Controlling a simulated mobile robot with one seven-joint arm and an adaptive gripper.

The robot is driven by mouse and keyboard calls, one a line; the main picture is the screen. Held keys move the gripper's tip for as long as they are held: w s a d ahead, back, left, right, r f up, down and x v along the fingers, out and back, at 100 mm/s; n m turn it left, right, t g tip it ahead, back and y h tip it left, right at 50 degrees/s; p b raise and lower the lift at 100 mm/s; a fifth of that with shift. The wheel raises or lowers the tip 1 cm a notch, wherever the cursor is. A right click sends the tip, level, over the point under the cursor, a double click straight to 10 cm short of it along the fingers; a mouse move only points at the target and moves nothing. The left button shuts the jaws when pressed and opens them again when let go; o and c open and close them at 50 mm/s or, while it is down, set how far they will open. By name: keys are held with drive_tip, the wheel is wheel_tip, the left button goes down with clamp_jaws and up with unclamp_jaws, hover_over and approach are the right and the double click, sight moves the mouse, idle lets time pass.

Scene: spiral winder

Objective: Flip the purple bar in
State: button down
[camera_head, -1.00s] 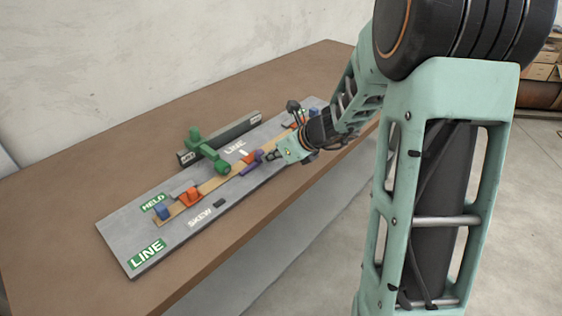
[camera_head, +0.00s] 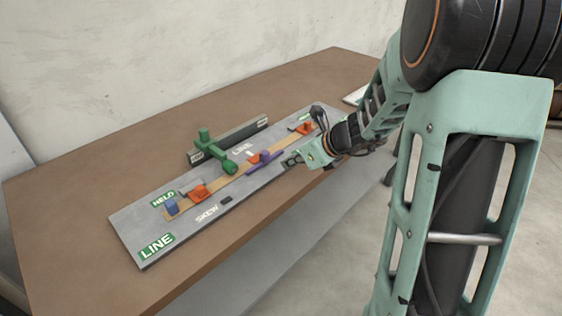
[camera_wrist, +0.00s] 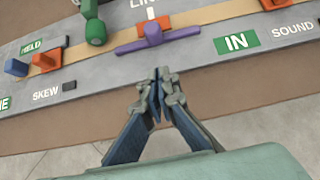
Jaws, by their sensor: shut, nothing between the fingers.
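The purple bar (camera_head: 264,161) lies on the grey board (camera_head: 145,222), along the tan strip (camera_head: 225,178). In the wrist view the purple bar (camera_wrist: 155,41) is a long flat piece with a raised knob in its middle, beneath a white mark. The green IN label (camera_wrist: 236,42) is to its right. My gripper (camera_head: 290,161) is shut and empty, to the right of the bar in the head view. In the wrist view my gripper's tips (camera_wrist: 157,75) are below the bar, apart from it in the picture.
A green handle (camera_head: 210,149) stands by a dark rail (camera_head: 232,138) behind the strip. Orange blocks (camera_head: 199,192) and a blue block (camera_head: 171,207) sit along the strip. The brown table (camera_head: 80,165) is bare to the left.

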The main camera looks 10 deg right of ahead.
drive_tip(key=p+v, duration=0.1)
drive_tip(key=v, duration=0.6)
drive_tip(key=shift+r, duration=0.2)
